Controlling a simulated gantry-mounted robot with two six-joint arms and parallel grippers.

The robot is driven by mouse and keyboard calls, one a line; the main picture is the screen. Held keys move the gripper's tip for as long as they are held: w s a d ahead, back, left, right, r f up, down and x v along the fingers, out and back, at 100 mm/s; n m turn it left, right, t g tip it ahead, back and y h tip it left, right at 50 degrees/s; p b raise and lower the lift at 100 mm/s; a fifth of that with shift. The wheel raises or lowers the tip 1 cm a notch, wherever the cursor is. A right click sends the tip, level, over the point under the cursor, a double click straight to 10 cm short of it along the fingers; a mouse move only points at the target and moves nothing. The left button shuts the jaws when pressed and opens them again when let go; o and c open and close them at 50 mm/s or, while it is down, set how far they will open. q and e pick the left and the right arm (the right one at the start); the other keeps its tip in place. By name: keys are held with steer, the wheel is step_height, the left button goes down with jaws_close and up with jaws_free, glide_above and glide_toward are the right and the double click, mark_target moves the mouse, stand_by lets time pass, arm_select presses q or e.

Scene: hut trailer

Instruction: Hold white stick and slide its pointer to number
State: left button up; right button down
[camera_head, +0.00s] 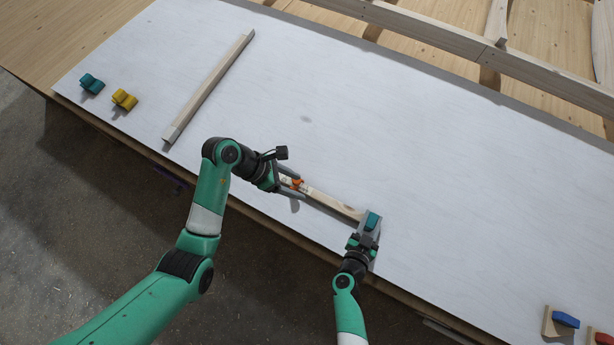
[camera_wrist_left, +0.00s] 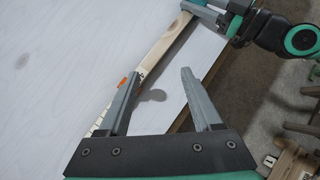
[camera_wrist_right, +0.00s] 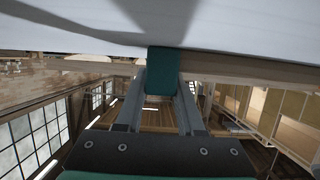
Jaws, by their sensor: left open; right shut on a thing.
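A pale wooden stick (camera_head: 333,203) with a white marked scale at one end lies on the white tabletop near its front edge. It also shows in the left wrist view (camera_wrist_left: 162,45). A small orange pointer (camera_head: 297,183) sits on the scale end; it also shows in the left wrist view (camera_wrist_left: 127,84). My left gripper (camera_head: 302,188) is open at that end, one finger close beside the pointer. Whether they touch is unclear. My right gripper (camera_head: 368,228) is shut on a teal block (camera_head: 373,220) at the stick's other end; it shows between the fingers in the right wrist view (camera_wrist_right: 162,70). The scale numbers are unreadable.
A longer wooden bar (camera_head: 212,84) lies at the left of the white tabletop (camera_head: 450,160). A teal block (camera_head: 91,83) and a yellow block (camera_head: 124,99) are left of it. A blue block (camera_head: 566,319) and a red block (camera_head: 603,338) are at lower right. The middle is clear.

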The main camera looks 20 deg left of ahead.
mark_target(294, 181)
arm_select(q)
steer(key=w+a+r+y, duration=0.1)
steer(key=a+r+y, duration=0.25)
steer(key=a, duration=0.25)
steer(key=x, duration=1.3)
steer(key=shift+a+f, duration=0.1)
steer(key=shift+a, duration=0.15)
jaws_close()
stand_by(0.5)
